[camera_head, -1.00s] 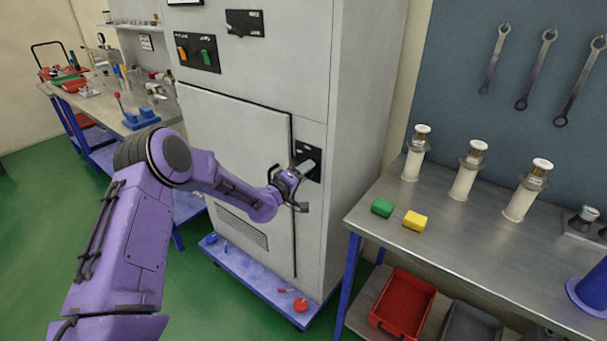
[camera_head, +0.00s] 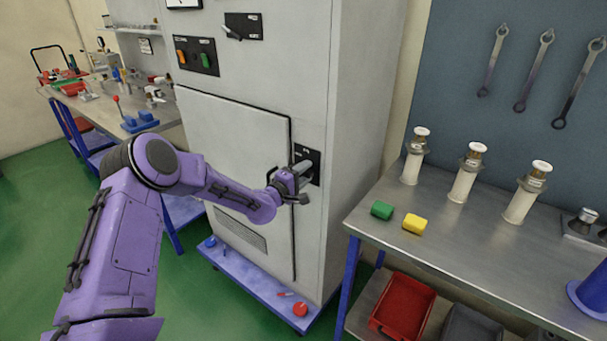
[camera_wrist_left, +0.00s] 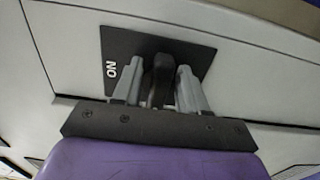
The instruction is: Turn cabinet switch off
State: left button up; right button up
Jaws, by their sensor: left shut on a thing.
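The cabinet (camera_head: 358,120) is a tall grey box in the middle of the head view. Its switch is a dark handle (camera_wrist_left: 161,76) on a black plate (camera_head: 313,156) beside the door's right edge. The plate also shows in the left wrist view (camera_wrist_left: 119,48), with the word "ON" on it. My left gripper (camera_head: 300,172) is at the plate. In the left wrist view its two grey fingers (camera_wrist_left: 160,88) stand on either side of the dark handle, shut on it. The handle's far end is partly hidden. My right gripper is not in view.
A steel bench (camera_head: 470,235) with white cylinders, a green block (camera_head: 381,210) and a yellow block (camera_head: 414,224) stands right of the cabinet. A blue plinth (camera_head: 262,285) juts out below the cabinet. Another bench (camera_head: 140,115) stands at the back left. Green floor is clear between.

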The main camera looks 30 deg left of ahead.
pick_arm(q)
jog(key=o, duration=0.7)
jog(key=shift+c, duration=0.2)
jog(key=s+b, duration=0.1)
jog(key=s, duration=0.9)
jog(key=shift+s+a, duration=0.25)
jog(key=shift+a, duration=0.15)
